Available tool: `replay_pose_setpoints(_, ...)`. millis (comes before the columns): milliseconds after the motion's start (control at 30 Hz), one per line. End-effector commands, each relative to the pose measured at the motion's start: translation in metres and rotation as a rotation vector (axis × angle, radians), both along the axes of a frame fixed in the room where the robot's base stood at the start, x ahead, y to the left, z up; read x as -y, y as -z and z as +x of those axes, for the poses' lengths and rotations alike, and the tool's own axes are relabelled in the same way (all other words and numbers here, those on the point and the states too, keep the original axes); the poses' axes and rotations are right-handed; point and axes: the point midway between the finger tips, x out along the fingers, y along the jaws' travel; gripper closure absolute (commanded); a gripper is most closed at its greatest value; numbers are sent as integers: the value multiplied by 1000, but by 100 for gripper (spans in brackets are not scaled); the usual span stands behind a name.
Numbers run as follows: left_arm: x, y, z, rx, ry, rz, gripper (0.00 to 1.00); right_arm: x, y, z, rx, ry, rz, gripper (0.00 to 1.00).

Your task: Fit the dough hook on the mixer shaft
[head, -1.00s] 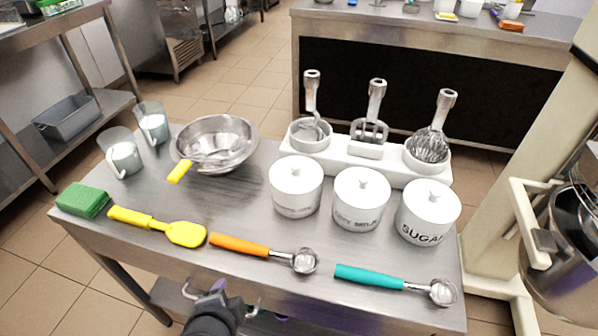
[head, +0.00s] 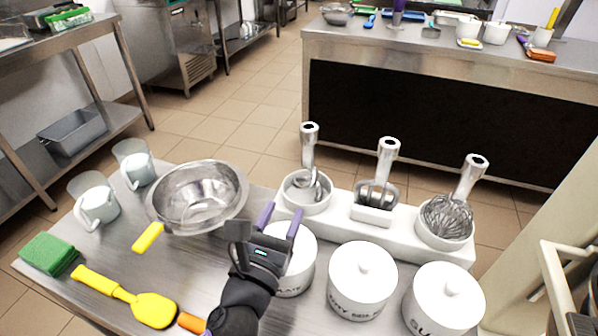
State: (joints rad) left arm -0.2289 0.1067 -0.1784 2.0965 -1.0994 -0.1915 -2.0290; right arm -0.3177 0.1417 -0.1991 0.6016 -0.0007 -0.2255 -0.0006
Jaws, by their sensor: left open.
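The dough hook (head: 309,150) stands upright in the left cup of a white holder (head: 337,206), its shank pointing up and its curl inside the cup. A flat beater (head: 386,165) stands in the middle slot and a wire whisk (head: 449,214) in the right cup. My left gripper (head: 280,219) is open and empty, with purple fingertips, in front of the hook's cup and over the left white canister. The mixer (head: 560,185) is at the right edge, only partly in view; its shaft is not in view. My right gripper is not in view.
Three lidded white canisters, including the sugar one (head: 444,298), stand in front of the holder. A steel bowl (head: 198,195) with a yellow-handled tool is to the left. Two cups, a green sponge (head: 48,254) and a yellow spatula (head: 130,297) lie further left.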

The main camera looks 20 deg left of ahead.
Motion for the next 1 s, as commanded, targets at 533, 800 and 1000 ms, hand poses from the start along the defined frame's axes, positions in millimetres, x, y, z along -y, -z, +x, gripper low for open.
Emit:
replay_pose_setpoints(533,3,-11,92,0,-1,-4,47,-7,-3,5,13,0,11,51)
replay_pose_setpoints(800,4,-14,126,-1,-2,-4,47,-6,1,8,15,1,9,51)
replay_pose_setpoints(1000,4,-16,132,-2,-2,-4,47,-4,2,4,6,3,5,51)
